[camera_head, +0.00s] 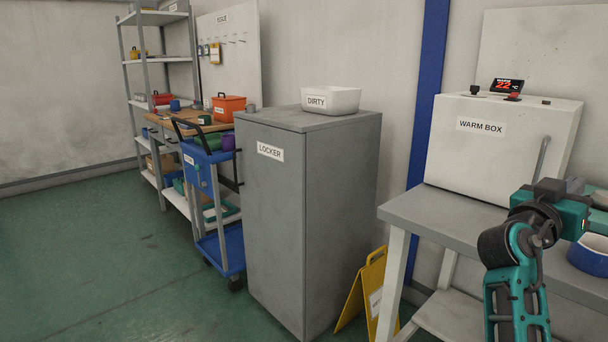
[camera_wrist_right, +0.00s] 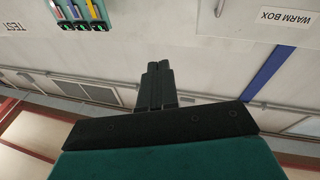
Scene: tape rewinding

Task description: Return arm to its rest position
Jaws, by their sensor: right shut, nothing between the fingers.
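My right arm (camera_head: 517,285) rises at the lower right of the head view, in front of the grey bench. Its teal and black wrist bends toward the right edge of that view, and I cannot make out the fingertips there. In the right wrist view my right gripper (camera_wrist_right: 157,72) points up the picture with its two dark fingers together and nothing between them. It appears clear of any surface. My left gripper is in neither view.
The white warm box (camera_head: 500,148) stands on the grey bench (camera_head: 440,217), with a blue bowl (camera_head: 588,260) near my wrist. A grey locker (camera_head: 275,210) carries a white DIRTY bin (camera_head: 340,100). A yellow floor sign (camera_head: 370,292) stands beside it. The green floor at left is open.

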